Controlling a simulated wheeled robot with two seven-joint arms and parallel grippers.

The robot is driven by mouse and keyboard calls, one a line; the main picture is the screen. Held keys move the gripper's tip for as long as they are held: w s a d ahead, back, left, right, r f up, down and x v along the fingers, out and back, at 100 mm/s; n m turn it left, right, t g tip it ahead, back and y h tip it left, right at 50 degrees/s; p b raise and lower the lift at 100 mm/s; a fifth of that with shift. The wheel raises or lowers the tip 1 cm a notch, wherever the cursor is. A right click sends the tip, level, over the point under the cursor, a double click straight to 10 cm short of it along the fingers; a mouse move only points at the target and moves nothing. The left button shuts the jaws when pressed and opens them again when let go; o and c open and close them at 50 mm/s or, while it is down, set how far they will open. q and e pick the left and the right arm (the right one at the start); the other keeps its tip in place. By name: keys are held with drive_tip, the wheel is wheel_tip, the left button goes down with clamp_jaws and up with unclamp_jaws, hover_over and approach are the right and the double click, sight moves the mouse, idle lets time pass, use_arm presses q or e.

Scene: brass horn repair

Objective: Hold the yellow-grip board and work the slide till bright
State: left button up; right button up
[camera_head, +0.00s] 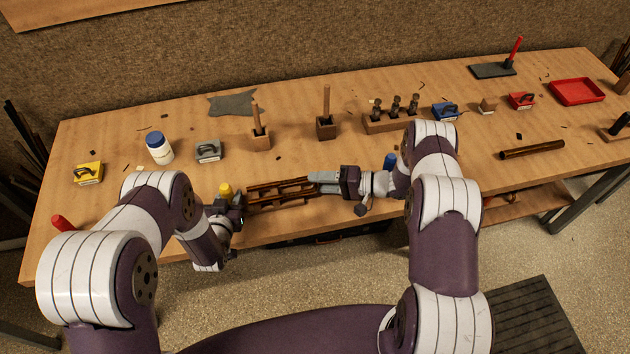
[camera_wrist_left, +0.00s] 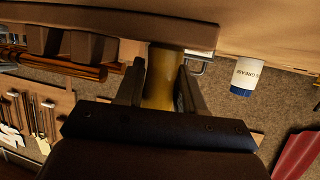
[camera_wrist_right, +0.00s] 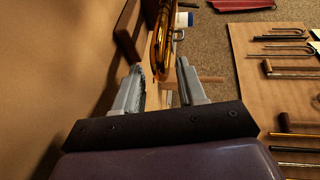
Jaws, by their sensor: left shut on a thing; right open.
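A brown board (camera_head: 282,205) with a brass-coloured slide (camera_head: 285,185) lies near the table's front edge. Its yellow grip (camera_head: 226,189) is at the left end. My left gripper (camera_head: 229,202) is shut on the grip, which shows between its fingers in the left wrist view (camera_wrist_left: 159,82). My right gripper (camera_head: 318,182) is open at the board's right end. In the right wrist view the slide (camera_wrist_right: 163,45) is glossy brass and extends past the spread fingers; nothing is clamped. I cannot tell whether the fingers touch it. The slide's full surface is partly hidden.
Behind are a white jar with blue lid (camera_head: 160,148), a grey block (camera_head: 208,152), wooden holders (camera_head: 326,127) and a yellow block (camera_head: 88,173). A blue block (camera_head: 445,111), red block (camera_head: 522,101) and red tray (camera_head: 577,92) stand right. A brown rod (camera_head: 532,150) lies front right.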

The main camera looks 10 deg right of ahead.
sight(298, 186)
drive_tip(key=shift+x, duration=0.8)
drive_tip(key=shift+c, duration=0.4)
clamp_jaws()
drive_tip(key=shift+a, duration=2.3)
drive_tip(key=shift+o, duration=0.4)
unclamp_jaws()
drive_tip(key=v, duration=1.2)
drive_tip(key=shift+s, duration=0.1)
